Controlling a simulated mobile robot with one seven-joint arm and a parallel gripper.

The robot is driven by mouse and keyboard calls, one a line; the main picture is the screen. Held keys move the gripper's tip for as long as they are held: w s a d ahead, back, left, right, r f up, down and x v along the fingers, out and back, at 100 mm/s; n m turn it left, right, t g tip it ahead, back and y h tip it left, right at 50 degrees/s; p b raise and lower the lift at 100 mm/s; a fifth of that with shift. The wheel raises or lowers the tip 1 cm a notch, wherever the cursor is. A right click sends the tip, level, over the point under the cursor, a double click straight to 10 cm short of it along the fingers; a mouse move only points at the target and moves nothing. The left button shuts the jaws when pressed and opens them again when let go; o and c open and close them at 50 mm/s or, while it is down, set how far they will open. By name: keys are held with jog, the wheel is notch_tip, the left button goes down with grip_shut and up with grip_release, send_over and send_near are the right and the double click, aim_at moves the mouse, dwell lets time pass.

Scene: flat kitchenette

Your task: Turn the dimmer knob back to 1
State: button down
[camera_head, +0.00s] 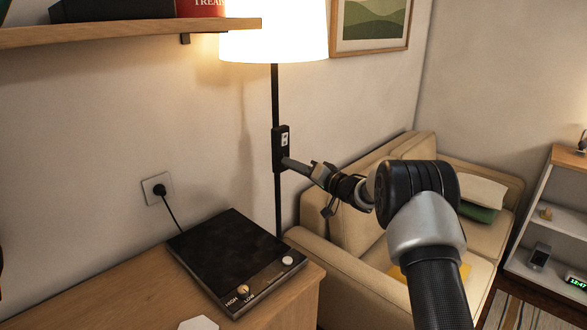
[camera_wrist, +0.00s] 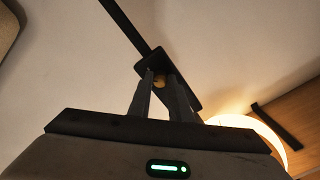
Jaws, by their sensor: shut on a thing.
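The dimmer box (camera_head: 277,150) is a slim black case on the black pole of the lit floor lamp, with a small pale marking near its top. In the wrist view the dimmer box (camera_wrist: 177,93) lies just beyond my fingertips. A small brass-coloured dimmer knob (camera_wrist: 159,82) shows between them. My gripper (camera_head: 287,163) reaches the lower part of the box from the right and is shut on the knob; it also fills the middle of the wrist view (camera_wrist: 161,80). The knob is hidden in the head view, and its setting cannot be read.
A black hotplate (camera_head: 228,248) with HIGH and LOW labels lies on the wooden counter (camera_head: 140,290). A wall socket (camera_head: 157,188) with a plugged cord is at left. A wall shelf (camera_head: 120,32) hangs near the lampshade (camera_head: 275,35). A beige sofa (camera_head: 330,265) stands below my arm.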

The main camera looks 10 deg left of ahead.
jog(key=n+b, duration=1.3)
jog(key=n, duration=1.3)
jog(key=shift+n, duration=0.3)
dwell(0.4)
jog(key=c, duration=1.6)
grip_release()
jog(key=shift+c, duration=0.2)
jog(key=p+v, duration=0.1)
jog(key=v, duration=1.6)
jog(key=shift+d, duration=0.2)
